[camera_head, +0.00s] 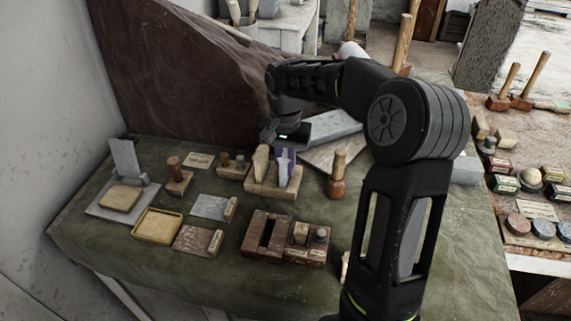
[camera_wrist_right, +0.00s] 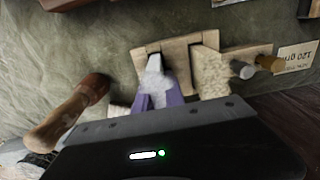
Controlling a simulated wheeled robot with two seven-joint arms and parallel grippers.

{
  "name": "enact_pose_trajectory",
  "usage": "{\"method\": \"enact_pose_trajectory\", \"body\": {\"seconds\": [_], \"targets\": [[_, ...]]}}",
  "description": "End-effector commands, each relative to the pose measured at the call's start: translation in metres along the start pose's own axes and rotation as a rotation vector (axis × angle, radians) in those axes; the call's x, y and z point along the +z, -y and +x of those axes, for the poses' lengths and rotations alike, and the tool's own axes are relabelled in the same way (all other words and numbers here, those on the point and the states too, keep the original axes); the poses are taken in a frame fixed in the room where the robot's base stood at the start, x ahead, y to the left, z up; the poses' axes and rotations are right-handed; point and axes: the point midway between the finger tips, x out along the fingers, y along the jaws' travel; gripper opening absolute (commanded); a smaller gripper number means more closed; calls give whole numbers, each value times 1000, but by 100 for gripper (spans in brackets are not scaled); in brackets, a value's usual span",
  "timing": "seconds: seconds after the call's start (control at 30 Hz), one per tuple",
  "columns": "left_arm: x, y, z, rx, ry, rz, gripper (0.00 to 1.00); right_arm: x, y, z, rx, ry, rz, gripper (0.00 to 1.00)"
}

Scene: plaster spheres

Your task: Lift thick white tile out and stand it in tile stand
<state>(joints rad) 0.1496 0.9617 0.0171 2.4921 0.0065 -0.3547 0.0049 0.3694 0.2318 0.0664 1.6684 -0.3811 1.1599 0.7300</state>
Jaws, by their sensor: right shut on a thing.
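My right gripper (camera_head: 286,157) reaches down from the back over a pale wooden rack (camera_head: 268,193). Its lilac fingers are shut on a whitish tile (camera_head: 282,172). In the right wrist view the fingers (camera_wrist_right: 158,100) pinch this tile (camera_wrist_right: 155,66) from both sides, and its lower end is at the rack (camera_wrist_right: 140,62). I cannot tell whether it has lifted clear of the slot. A cream tile (camera_head: 261,160) stands in the same rack beside it. A dark brown block with an open slot (camera_head: 253,235), which looks like the tile stand, sits nearer the front. My left gripper is out of view.
A wooden-handled tool (camera_head: 337,175) stands right of the rack. A block with small pegs (camera_head: 233,167) is behind it to the left. A brown block with small pieces (camera_head: 306,244) adjoins the slotted block. A yellow tray (camera_head: 158,226) and grey plates lie to the left.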

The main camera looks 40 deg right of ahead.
Motion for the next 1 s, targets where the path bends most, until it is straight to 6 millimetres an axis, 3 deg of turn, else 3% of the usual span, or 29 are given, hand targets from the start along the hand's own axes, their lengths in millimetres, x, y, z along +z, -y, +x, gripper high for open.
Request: {"method": "enact_pose_trajectory", "body": {"seconds": [0.47,0.5,0.7,0.8,1.0], "targets": [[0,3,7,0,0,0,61,0,0,10,0,0,0,0],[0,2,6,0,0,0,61,0,0,9,0,0,0,17],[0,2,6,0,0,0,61,0,0,9,0,0,0,33],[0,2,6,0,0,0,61,0,0,9,0,0,0,40],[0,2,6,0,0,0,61,0,0,10,1,1,0,40]]}}
